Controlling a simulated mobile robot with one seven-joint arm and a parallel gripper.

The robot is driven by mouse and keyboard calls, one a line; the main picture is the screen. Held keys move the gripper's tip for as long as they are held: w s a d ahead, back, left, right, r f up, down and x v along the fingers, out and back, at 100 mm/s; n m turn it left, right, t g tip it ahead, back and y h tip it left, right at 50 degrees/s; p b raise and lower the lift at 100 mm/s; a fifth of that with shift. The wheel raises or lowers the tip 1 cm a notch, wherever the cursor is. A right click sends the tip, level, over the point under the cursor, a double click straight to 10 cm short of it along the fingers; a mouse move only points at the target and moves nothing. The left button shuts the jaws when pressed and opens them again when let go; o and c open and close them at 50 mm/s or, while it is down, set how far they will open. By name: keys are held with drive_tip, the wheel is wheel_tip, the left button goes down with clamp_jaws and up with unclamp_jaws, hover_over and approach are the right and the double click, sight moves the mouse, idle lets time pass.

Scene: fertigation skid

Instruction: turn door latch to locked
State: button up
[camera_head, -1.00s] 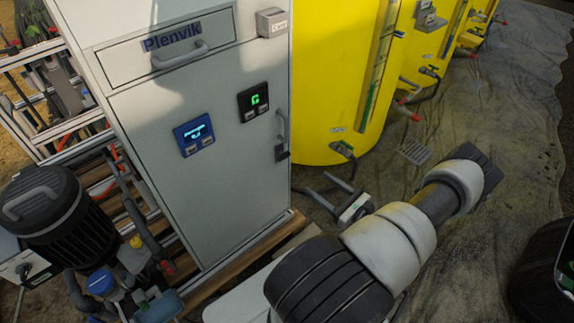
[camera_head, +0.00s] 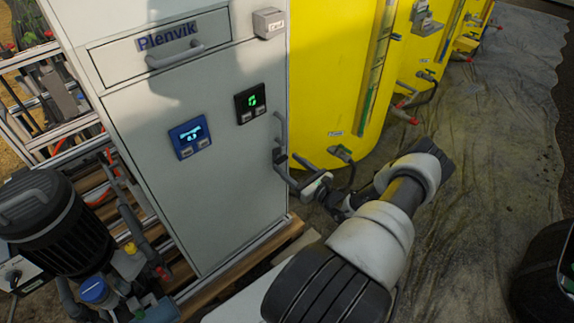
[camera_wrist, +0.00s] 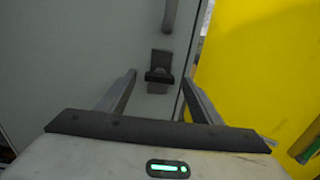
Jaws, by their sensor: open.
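The grey cabinet door (camera_head: 225,195) is closed, with a vertical handle (camera_head: 281,130) near its right edge. The dark door latch (camera_head: 279,157) sits just below the handle. In the wrist view the latch (camera_wrist: 159,70) shows a plate with a dark crosswise lever across its lower part. My gripper (camera_head: 287,170) is at the door's right edge by the latch, and its fingers partly cover that area in the head view. In the wrist view my gripper (camera_wrist: 158,78) is open, with one finger on each side of the latch; I cannot tell whether they touch it.
Yellow tanks (camera_head: 335,80) stand close to the right of the cabinet. The door carries a blue display (camera_head: 190,137) and a black display (camera_head: 250,103). A black motor (camera_head: 45,220) and piping stand at the lower left. The ground sheet at right is mostly clear.

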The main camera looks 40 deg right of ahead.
drive_tip(key=shift+w, duration=0.8)
drive_tip(key=c, duration=1.1)
drive_tip(key=shift+o, duration=0.2)
